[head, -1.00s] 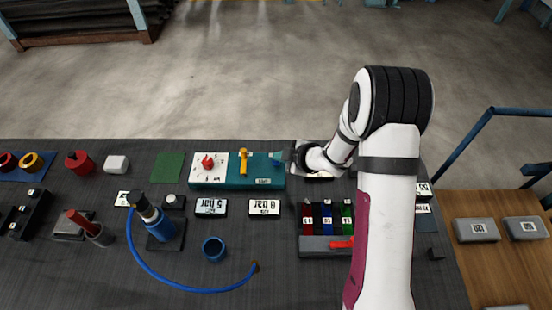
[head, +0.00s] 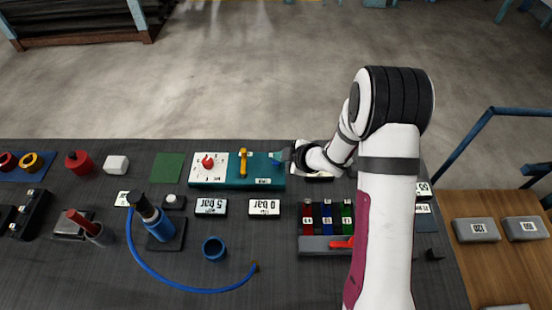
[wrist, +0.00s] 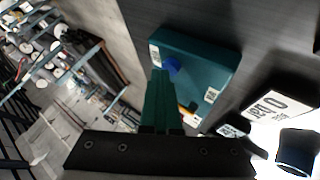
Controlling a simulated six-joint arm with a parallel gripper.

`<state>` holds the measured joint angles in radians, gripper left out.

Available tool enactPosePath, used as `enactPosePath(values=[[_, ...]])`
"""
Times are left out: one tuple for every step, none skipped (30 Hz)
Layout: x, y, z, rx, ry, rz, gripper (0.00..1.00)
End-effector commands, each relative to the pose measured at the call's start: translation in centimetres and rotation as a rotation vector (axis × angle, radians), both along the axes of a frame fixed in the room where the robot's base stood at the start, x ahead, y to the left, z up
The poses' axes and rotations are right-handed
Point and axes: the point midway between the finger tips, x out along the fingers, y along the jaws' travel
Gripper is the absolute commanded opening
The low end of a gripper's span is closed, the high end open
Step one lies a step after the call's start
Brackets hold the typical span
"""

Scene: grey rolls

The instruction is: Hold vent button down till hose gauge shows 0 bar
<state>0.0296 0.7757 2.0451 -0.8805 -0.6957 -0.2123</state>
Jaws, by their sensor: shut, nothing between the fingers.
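The teal panel (head: 230,183) lies at the back of the dark bench. It carries a red knob (head: 208,161), a yellow lever (head: 243,158) and, at its right end, a blue button, which the wrist view shows clearly (wrist: 172,65). My gripper (head: 281,157) is shut and empty, its green fingertips (wrist: 158,73) at the blue button. I cannot tell whether they press it. Two displays stand in front of the panel: the left display (head: 211,207) appears to read 5 bar, the right display (head: 264,207) 0 bar. Which one is the hose gauge is unclear.
A blue hose (head: 190,289) curves across the bench from a blue-and-black fitting (head: 160,227). A blue cup (head: 214,249) stands near it. A rack of red, blue and green blocks (head: 328,243) is right of centre, beside my arm.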

Motion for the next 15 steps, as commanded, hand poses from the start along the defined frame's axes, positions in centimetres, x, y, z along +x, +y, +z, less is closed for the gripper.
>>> enactPosePath(values=[[0.0,0.0,0.0,-0.001,0.001,0.0,0.0],[0.0,0.0,0.0,-0.001,0.001,0.0,0.0],[0.0,0.0,0.0,0.0,0.002,-0.001,0.0],[0.0,0.0,0.0,0.0,0.002,-0.001,0.0],[0.0,0.0,0.0,0.0,0.002,-0.001,0.0],[0.0,0.0,0.0,0.0,0.002,-0.001,0.0],[0.0,0.0,0.0,0.0,0.001,0.001,0.0],[0.0,0.0,0.1,0.0,0.0,0.0,0.0],[0.0,0.0,0.2,0.0,0.0,0.0,0.0],[0.0,0.0,0.4,0.0,0.0,0.0,0.0],[0.0,0.0,0.5,0.0,0.0,0.0,0.0],[0.0,0.0,0.7,0.0,0.0,0.0,0.0],[0.0,0.0,0.9,0.0,0.0,0.0,0.0],[0.0,0.0,1.1,0.0,0.0,0.0,0.0],[0.0,0.0,1.4,-0.001,-0.001,-0.001,0.0]])
